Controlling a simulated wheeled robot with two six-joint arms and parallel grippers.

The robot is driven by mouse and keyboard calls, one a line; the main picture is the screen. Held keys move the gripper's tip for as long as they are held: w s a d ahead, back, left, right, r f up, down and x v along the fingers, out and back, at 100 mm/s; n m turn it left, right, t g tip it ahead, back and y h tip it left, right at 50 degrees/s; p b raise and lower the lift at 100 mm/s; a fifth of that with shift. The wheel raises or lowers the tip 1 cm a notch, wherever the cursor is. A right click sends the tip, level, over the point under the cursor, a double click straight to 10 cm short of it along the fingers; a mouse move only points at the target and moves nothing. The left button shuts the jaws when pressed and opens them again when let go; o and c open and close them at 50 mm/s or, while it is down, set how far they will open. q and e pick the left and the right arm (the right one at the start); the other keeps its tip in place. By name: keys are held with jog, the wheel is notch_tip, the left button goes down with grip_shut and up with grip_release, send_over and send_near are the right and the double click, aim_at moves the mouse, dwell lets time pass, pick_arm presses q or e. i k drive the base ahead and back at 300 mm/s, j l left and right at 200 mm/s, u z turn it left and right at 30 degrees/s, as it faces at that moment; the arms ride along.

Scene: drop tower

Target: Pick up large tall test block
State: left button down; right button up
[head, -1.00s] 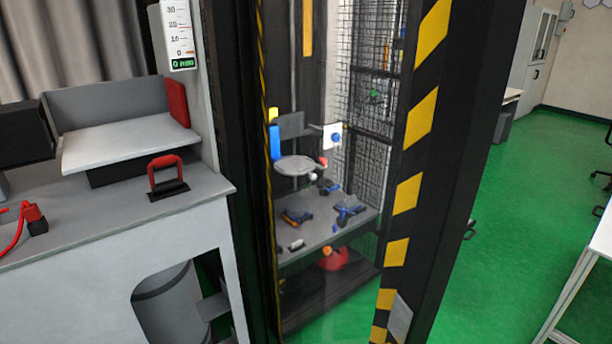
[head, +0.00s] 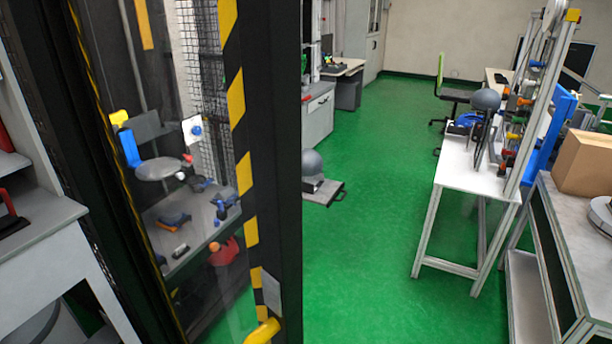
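I cannot make out a block that is clearly the large tall test block in the head view. A grey dome-topped object (head: 312,168) stands on the floor beyond the drop tower, by a flat dark plate; I cannot tell what it is. A brown box (head: 588,162) sits on the table at the right edge. Neither of my grippers is in view.
The drop tower's black and yellow striped post (head: 245,190) stands close at left, with a round plate (head: 159,169) and tools inside. A white workbench (head: 468,178) stands at right. Green floor (head: 360,250) between them is clear.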

aim_at(312, 163)
jog(key=l+u, duration=0.25)
jog(key=l, duration=0.55)
jog(key=i+l+u, duration=0.15)
jog(key=l, duration=0.15)
jog(key=i+l+u, duration=0.1)
jog(key=l, duration=0.25)
jog(key=i+l+u, duration=0.15)
jog(key=l, duration=0.2)
jog(key=i+l+u, duration=0.15)
jog(key=l, duration=0.2)
jog(key=i+l+u, duration=0.1)
jog(key=l, duration=0.25)
jog(key=i+l+u, duration=0.45)
jog(key=i+l, duration=0.2)
jog(key=i, duration=0.35)
jog(key=i+l+u, duration=0.45)
jog(key=i+l, duration=0.45)
jog(key=i+l+u, duration=0.25)
jog(key=l, duration=0.6)
jog(key=l+u, duration=0.2)
jog(key=l, duration=0.6)
jog(key=i+l+u, duration=0.1)
jog(key=l+u, duration=0.15)
jog(key=l, duration=0.65)
